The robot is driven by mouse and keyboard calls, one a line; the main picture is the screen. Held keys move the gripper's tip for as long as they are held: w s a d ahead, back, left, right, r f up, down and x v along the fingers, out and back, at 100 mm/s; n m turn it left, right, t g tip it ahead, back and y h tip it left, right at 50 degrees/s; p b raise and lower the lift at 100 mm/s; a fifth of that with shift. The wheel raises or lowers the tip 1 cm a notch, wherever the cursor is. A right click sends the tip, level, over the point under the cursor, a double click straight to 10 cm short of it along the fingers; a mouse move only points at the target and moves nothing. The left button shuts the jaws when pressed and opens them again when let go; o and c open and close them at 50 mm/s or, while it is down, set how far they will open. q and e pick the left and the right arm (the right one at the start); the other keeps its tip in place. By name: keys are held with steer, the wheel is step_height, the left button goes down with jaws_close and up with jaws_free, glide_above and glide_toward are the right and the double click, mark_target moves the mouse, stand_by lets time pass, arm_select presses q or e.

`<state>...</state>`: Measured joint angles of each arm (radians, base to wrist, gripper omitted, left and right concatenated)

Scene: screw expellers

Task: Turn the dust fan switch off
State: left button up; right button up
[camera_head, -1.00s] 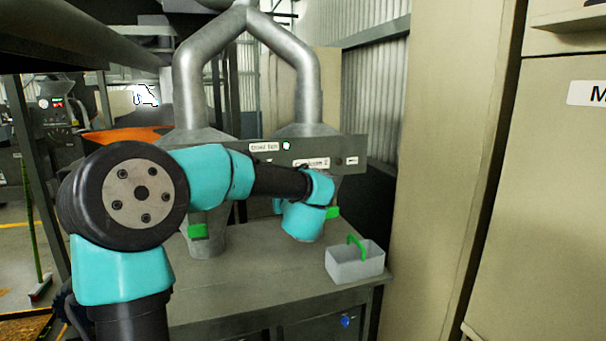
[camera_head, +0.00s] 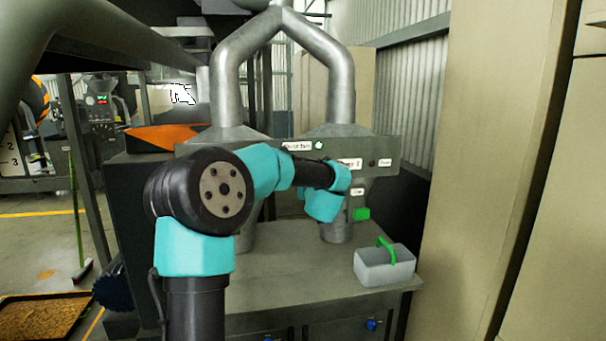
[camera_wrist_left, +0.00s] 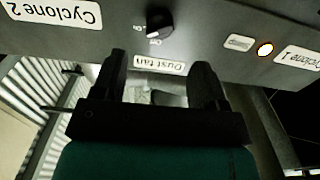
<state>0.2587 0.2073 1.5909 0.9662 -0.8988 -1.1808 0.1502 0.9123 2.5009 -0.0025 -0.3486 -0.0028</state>
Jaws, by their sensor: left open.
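The dust fan switch, a black rotary knob (camera_wrist_left: 160,22), is on the grey panel at the top of the left wrist view, with small On and Off markings beside it. Its exact setting is hard to read. The "Dust fan" label (camera_wrist_left: 159,65) lies between the knob and my gripper. My left gripper (camera_wrist_left: 160,75) is open and empty, its two fingers pointing at the panel, apart from the knob. In the head view the panel (camera_head: 225,147) shows behind my left arm, with a lit green lamp (camera_head: 319,145); my fingers and the knob are hidden there. My right gripper is not in view.
A "Cyclone 2" label (camera_wrist_left: 55,12) and a lit orange-rimmed lamp (camera_wrist_left: 265,48) flank the knob in the wrist view. A grey box with a green handle (camera_head: 385,265) stands on the table (camera_head: 290,275). Metal ducts (camera_head: 341,90) rise behind the panel. A tall cabinet is at right.

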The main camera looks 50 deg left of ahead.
arm_select(q)
steer(key=x, duration=0.8)
steer(key=shift+w+a, duration=0.2)
steer(key=shift+a, duration=0.1)
steer(key=c, duration=0.9)
